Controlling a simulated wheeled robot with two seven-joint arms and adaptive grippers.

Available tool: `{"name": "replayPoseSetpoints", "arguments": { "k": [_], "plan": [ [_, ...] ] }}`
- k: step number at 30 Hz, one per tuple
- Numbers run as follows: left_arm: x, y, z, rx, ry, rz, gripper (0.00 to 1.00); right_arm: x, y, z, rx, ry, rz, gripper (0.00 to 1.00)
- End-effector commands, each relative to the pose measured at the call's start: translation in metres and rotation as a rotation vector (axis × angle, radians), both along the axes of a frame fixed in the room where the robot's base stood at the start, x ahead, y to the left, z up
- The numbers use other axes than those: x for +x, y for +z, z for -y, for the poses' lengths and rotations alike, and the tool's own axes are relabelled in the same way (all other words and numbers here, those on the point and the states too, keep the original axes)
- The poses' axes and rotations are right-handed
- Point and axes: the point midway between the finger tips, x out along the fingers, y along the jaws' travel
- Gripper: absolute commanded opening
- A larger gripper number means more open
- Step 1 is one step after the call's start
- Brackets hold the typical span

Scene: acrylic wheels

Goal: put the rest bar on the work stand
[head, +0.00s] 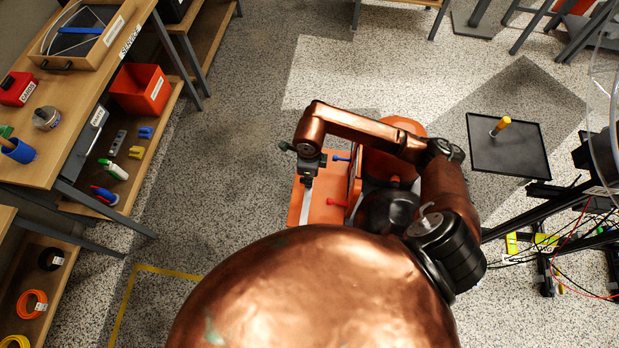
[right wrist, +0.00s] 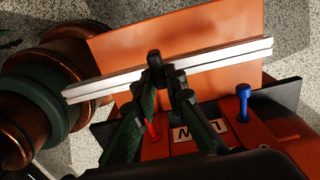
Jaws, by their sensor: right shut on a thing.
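The rest bar, a long pale metal bar (right wrist: 225,59), lies across the fingers of my right gripper (right wrist: 170,78) in the right wrist view. In the head view my right gripper (head: 308,178) is shut on it, and part of the bar (head: 304,205) shows over an orange panel (head: 330,211). The bar's contact with the panel cannot be told. A black frame (head: 590,152) with a clear wheel (head: 600,95) stands at the right edge; I cannot tell whether it is the work stand. My left gripper is not in view.
A wooden bench (head: 105,55) with shelves and several tools stands at the left. A black tray-like plate (head: 508,150) with a yellow-handled thing lies at the right. Loose wires and yellow pieces (head: 545,240) lie by the black frame. Speckled floor is clear at centre left.

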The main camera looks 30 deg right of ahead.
Motion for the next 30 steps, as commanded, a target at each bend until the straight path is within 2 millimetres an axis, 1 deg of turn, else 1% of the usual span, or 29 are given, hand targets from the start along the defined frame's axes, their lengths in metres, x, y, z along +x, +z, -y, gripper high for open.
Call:
{"name": "replayPoseSetpoints", "arguments": {
  "k": [1,4,7,11,14,15,18,20,22,30],
  "plan": [
    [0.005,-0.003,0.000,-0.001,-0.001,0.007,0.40,0.003,-0.014,0.004,0.001,-0.002,-0.009,0.00],
    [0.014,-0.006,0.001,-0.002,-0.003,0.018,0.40,0.015,-0.028,0.010,0.002,0.001,-0.006,0.00],
    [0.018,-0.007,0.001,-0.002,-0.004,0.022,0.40,0.021,-0.037,0.015,0.003,0.003,-0.005,0.00],
    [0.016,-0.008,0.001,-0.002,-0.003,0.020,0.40,0.025,-0.042,0.017,0.002,0.005,-0.003,0.00],
    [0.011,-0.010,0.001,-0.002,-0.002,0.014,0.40,0.030,-0.049,0.020,0.001,0.004,-0.005,0.00],
    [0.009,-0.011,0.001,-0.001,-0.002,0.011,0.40,0.032,-0.053,0.022,0.001,0.003,-0.005,0.00],
    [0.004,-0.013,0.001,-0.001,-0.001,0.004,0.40,0.030,-0.070,0.021,0.003,0.004,-0.008,0.00],
    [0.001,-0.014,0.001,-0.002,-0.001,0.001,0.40,0.030,-0.078,0.020,0.004,0.006,-0.007,0.00],
    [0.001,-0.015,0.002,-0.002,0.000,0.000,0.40,0.031,-0.081,0.021,0.002,0.006,-0.003,0.00],
    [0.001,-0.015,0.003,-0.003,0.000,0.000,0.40,0.031,-0.082,0.021,0.001,0.007,-0.003,0.00]
  ]
}}
